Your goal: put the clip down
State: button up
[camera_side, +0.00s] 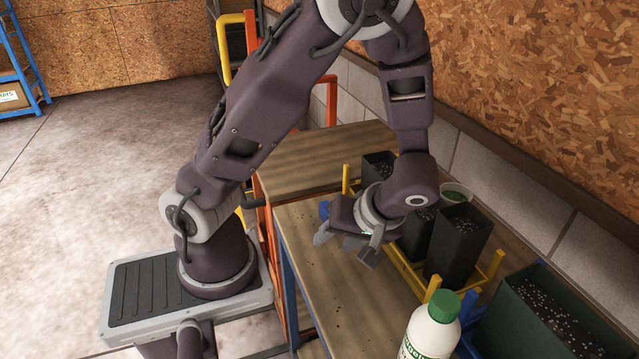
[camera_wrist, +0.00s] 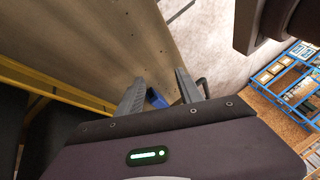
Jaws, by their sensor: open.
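My gripper (camera_side: 347,247) is low over the wooden bench, left of the dark plant pots, with its grey fingers apart. In the wrist view my gripper (camera_wrist: 159,76) also shows its two fingers spread. A small blue piece (camera_wrist: 155,98), which looks like the clip, shows between the fingers near their base. A blue patch (camera_side: 324,209) also shows beside my gripper in the side view; I cannot tell if it is the same piece. Most of the piece is hidden, and I cannot tell whether it touches the bench or a finger.
Black pots (camera_side: 459,244) of soil stand in a yellow rack (camera_side: 497,266) right of my gripper. A white bottle with a green cap (camera_side: 431,329) and a dark green soil bin (camera_side: 545,318) are nearer. The bench top (camera_side: 352,293) in front of my gripper is clear.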

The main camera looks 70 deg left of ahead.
jog(key=s+d+r+m+t+h, duration=0.2)
jog(key=s+r+m+t+h, duration=0.1)
jog(key=r+m, duration=0.4)
jog(key=s+d+r+m+t+h, duration=0.3)
jog(key=r+m+t, duration=0.2)
jog(key=r, duration=0.7)
jog(key=shift+s+d+m, duration=0.15)
jog(key=shift+s+m, duration=0.1)
jog(key=shift+m, duration=0.65)
